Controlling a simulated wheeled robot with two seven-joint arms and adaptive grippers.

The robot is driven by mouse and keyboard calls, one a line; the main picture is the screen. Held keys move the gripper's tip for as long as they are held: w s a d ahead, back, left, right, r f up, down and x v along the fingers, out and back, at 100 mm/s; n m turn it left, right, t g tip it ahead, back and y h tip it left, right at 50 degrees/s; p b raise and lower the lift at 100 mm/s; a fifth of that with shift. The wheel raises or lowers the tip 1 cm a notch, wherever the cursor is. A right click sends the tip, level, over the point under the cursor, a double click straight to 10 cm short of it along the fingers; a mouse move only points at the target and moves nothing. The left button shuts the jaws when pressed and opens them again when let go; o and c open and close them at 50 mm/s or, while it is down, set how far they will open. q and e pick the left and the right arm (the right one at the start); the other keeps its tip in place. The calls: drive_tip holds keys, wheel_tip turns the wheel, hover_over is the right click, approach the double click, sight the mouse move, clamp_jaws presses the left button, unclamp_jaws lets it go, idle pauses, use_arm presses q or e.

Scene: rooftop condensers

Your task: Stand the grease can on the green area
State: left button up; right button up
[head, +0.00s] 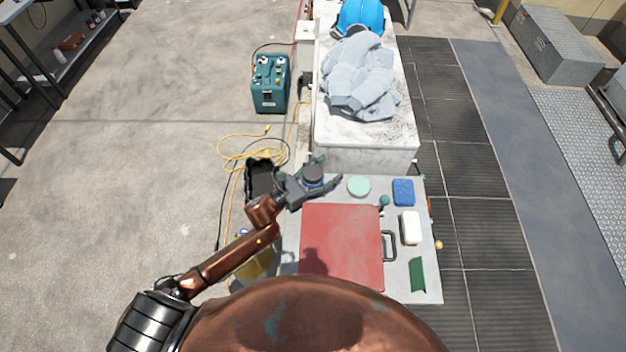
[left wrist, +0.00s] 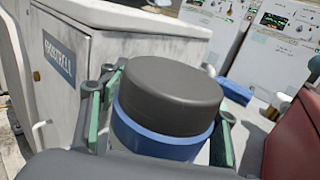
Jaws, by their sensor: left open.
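The grease can (head: 312,175) has a dark grey cap and stands near the back left of the light grey work surface. In the left wrist view the can (left wrist: 168,100) shows large, with a blue band below the cap. My left gripper (head: 329,171) is open, with its fingers on either side of the can; I cannot tell if they touch it. My right gripper is not in view.
A blue block (head: 403,192), a white block (head: 410,228) and a black handle (head: 390,246) are to the right.

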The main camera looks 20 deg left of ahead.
use_arm(q)
drive_tip(key=shift+c, duration=0.4)
clamp_jaws()
idle(0.4)
drive_tip(key=shift+r, duration=0.1)
